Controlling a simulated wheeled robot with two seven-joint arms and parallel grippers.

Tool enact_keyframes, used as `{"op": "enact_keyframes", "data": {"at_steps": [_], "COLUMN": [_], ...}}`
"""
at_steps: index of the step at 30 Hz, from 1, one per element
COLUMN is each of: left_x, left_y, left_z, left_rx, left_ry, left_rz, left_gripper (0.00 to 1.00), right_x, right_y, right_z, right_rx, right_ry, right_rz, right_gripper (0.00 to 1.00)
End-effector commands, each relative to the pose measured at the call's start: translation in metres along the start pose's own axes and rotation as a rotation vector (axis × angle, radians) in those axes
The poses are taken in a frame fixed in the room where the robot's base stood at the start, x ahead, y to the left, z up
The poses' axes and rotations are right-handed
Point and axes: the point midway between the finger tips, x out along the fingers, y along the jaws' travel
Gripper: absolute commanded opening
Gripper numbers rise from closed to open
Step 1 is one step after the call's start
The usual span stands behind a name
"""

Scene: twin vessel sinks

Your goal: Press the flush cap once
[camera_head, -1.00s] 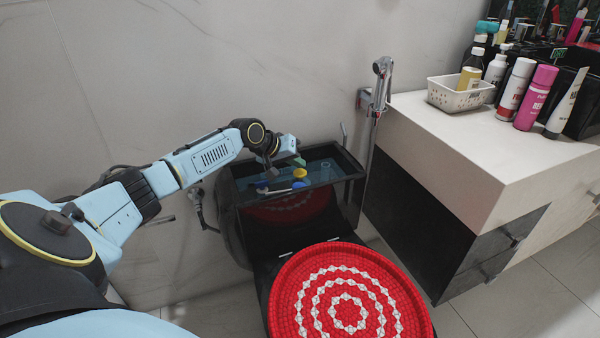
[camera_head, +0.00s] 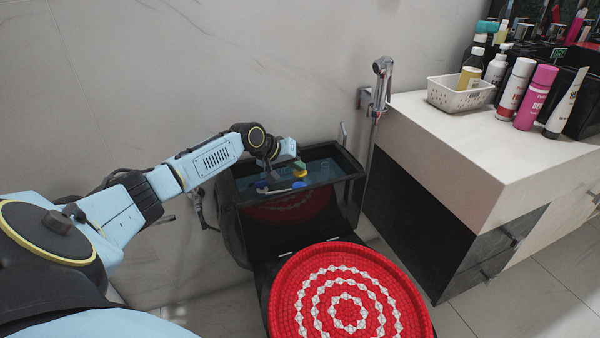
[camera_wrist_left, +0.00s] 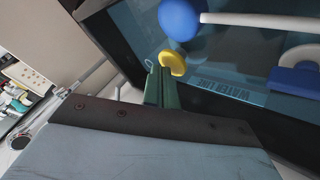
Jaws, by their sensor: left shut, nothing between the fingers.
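The tank (camera_head: 335,176) of the black toilet stands open against the wall, with bluish water inside. A small yellow round cap (camera_head: 300,174) shows in it and looks like the flush cap; it also shows in the left wrist view (camera_wrist_left: 173,63). My left gripper (camera_head: 298,165) is over the tank with its green fingers shut and empty. Its fingertips (camera_wrist_left: 162,72) are right by the yellow cap; I cannot tell whether they touch it. The fingers and hand hide part of the cap and tank.
A blue float (camera_wrist_left: 181,19) on a white rod lies beside the cap. A red patterned toilet lid (camera_head: 348,296) is in front of the tank. A hand sprayer (camera_head: 382,70) hangs on the wall to the right, beside a counter (camera_head: 470,150) with bottles and a white basket (camera_head: 459,95).

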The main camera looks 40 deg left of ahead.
Motion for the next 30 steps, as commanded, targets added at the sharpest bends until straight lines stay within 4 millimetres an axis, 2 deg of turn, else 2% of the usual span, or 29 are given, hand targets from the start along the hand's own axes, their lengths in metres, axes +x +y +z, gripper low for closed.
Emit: {"op": "enact_keyframes", "data": {"at_steps": [30], "left_x": [0.0088], "left_y": [-0.0065], "left_z": [0.0071], "left_rx": [-0.001], "left_ry": [-0.002], "left_rz": [-0.001], "left_gripper": [0.00], "right_x": [-0.0021], "right_y": [0.0000], "right_z": [0.0039], "right_rx": [0.000], "right_ry": [0.000], "right_rz": [0.000], "right_gripper": [0.29]}}
